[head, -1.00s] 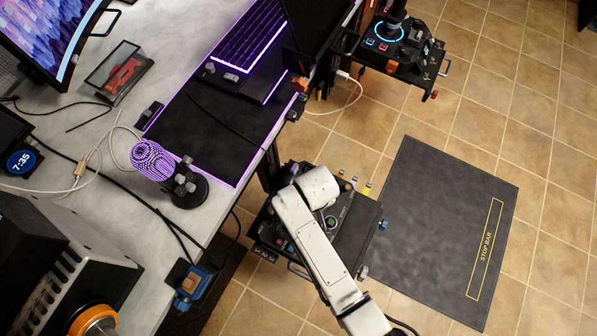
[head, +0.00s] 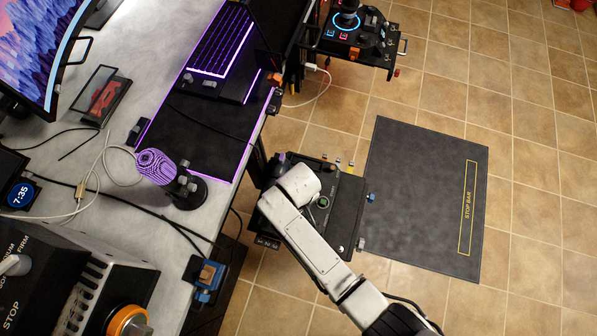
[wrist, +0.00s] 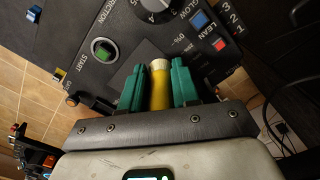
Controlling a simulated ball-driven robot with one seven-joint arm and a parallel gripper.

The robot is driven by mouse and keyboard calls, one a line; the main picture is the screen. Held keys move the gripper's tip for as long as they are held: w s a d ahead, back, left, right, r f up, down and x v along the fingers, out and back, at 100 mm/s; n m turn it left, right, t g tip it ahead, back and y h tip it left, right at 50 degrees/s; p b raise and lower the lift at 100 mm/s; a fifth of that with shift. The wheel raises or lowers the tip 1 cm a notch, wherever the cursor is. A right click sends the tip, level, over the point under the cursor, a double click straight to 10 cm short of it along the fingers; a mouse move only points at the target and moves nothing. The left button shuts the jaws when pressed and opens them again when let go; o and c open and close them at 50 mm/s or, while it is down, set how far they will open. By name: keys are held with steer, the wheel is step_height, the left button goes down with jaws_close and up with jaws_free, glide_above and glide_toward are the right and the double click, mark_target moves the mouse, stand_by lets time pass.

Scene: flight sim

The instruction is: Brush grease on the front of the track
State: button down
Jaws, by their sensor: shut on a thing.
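In the wrist view my gripper (wrist: 158,86) has two green fingers shut on a yellow cylindrical piece with a pale tip, which looks like the brush (wrist: 159,92). Its tip points at a black control panel (wrist: 112,48) with a green START button, a FRICTION dial, and blue and red buttons. In the head view my white arm lies over this black box (head: 346,215) beside the desk, and my gripper is hidden there. I cannot pick out the track or any grease for certain. Whether the brush touches the panel cannot be told.
A second black control box (head: 350,42) stands at the top. A dark STOP BAR mat (head: 420,200) lies on the tiled floor to the right, clear of objects.

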steer(key=shift+r+p, duration=1.35)
steer(key=shift+r, duration=0.5)
